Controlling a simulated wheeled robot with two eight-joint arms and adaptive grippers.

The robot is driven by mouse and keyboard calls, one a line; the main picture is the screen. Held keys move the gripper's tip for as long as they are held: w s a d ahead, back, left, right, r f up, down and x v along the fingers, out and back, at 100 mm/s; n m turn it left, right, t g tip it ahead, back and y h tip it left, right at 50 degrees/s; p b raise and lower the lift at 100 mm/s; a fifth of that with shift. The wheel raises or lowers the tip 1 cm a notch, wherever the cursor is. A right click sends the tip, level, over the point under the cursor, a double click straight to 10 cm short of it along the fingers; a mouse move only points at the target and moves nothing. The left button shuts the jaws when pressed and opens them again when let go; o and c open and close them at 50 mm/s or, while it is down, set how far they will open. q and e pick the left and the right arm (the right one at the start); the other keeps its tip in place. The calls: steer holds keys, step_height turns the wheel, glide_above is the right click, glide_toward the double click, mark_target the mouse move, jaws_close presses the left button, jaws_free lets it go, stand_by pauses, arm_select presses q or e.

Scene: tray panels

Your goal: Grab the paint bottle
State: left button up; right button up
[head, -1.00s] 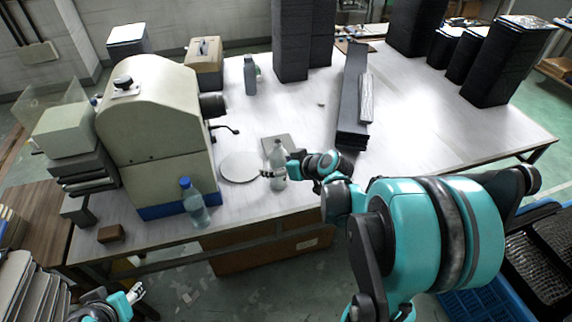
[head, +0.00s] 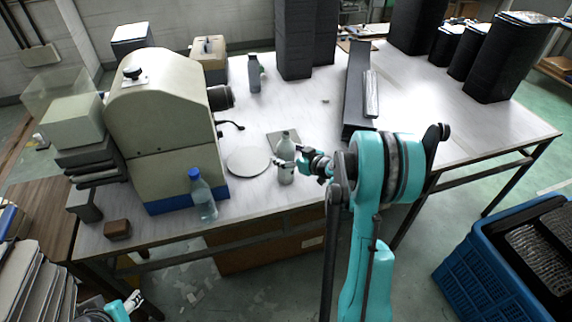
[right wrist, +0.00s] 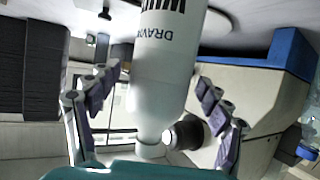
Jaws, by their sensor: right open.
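The paint bottle (head: 286,174) is pale with a lettered label and stands upright near the table's front edge. In the right wrist view the white bottle (right wrist: 163,60) appears upside down, between the two fingers. My right gripper (head: 287,163) is open, with its fingers either side of the bottle; the right wrist view shows gaps beside it (right wrist: 160,86). My left gripper (head: 134,301) is low at the left, away from the table top, only partly in view; its opening is unclear.
A clear bottle with a blue cap (head: 203,196) and a large beige machine (head: 160,135) stand left of the paint bottle. A round grey plate (head: 247,161) lies just left of it. A dark bottle (head: 254,75) stands further back. A blue crate (head: 480,275) is at lower right.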

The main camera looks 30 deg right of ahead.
steer(key=shift+w+f, duration=0.2)
steer(key=shift+w, duration=0.3)
steer(key=shift+r, duration=0.1)
jaws_close()
steer(key=shift+r, duration=0.15)
